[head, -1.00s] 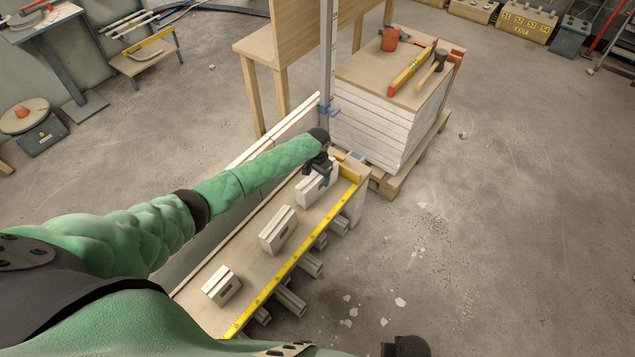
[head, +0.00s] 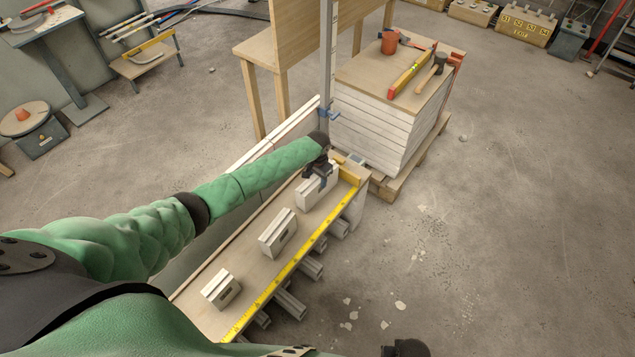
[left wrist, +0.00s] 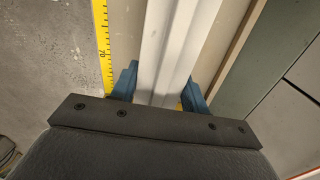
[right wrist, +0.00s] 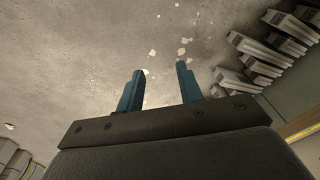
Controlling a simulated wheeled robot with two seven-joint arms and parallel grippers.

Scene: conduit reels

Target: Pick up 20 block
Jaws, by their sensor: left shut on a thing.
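Three pale grooved blocks stand in a row on the wooden bench top (head: 249,262). The near block (head: 220,291) is the smallest, the middle block (head: 275,237) is larger, and the far block (head: 312,196) is the longest. I cannot read a number on any of them. My left gripper (head: 321,183) is shut on the far block, fingers on both sides. In the left wrist view the white block (left wrist: 165,50) runs up between the blue fingers. I cannot tell whether it is clear of the bench. My right gripper (right wrist: 160,90) is open and empty above the floor.
A yellow measuring tape (head: 290,262) runs along the bench's right edge, with grey conduit ends (head: 291,303) jutting out below. A stack of white boards (head: 375,125) bearing tools stands behind the bench, near an upright metal post (head: 327,70). The floor to the right is mostly clear.

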